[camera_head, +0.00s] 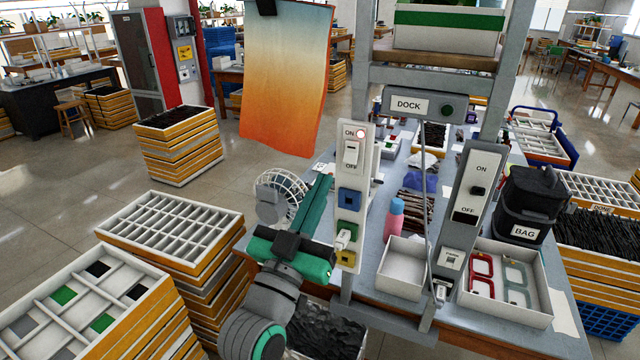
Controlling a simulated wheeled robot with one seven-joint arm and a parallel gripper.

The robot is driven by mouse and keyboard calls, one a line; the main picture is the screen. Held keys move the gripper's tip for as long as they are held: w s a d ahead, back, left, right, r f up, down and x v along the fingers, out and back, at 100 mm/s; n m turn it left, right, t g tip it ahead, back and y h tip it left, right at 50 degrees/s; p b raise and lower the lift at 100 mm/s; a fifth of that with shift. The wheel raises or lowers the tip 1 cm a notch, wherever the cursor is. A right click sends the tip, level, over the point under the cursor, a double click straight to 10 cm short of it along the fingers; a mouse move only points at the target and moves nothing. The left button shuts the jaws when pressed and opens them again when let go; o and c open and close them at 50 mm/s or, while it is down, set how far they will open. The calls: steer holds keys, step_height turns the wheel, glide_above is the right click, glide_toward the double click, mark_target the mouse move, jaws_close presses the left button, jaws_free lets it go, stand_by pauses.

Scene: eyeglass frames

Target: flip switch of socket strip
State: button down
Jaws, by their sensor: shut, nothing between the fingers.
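A white socket strip (371,170) stands upright on the left post of the grey frame. I cannot tell which way the rocker is tilted. Blue, green and yellow sockets or plugs sit below it. My gripper (290,242), with a green body and dark fingers, is shut and empty. In the picture it is left of and below the switch, apart from it. A grey panel (482,155) on the right post also has ON and OFF labels and a dark switch.
A box labelled DOCK (425,105) spans the posts, with a cable hanging below. A round wire guard (285,192) is just left of the strip. An empty white tray (402,268), a tray with eyeglass frames (506,292) and a black bin (528,205) stand on the bench.

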steer(key=shift+s+a, duration=0.25)
steer(key=shift+s, duration=0.25)
steer(key=shift+s+a, duration=0.25)
steer(key=shift+s, duration=0.2)
steer(key=s+f+n+g+y, duration=0.1)
steer(key=s+f+n+y, duration=0.2)
steer(key=f, duration=0.8)
steer(key=s+f+n+g+y, duration=0.1)
steer(key=s+f+n+y, duration=0.3)
steer(key=f, duration=0.7)
steer(key=s+f+g+y, duration=0.15)
steer(key=s+f, duration=0.35)
steer(key=f, duration=0.6)
steer(key=s+d+f+m+g, duration=0.1)
steer(key=s+f, duration=0.4)
steer(key=s, duration=0.7)
steer(key=s+d+f+m+g, duration=0.1)
steer(key=s+f, duration=0.3)
steer(key=s, duration=0.9)
steer(key=shift+s+d+f+m, duration=0.25)
steer(key=shift+d+f+m, duration=0.15)
steer(key=shift+d, duration=0.15)
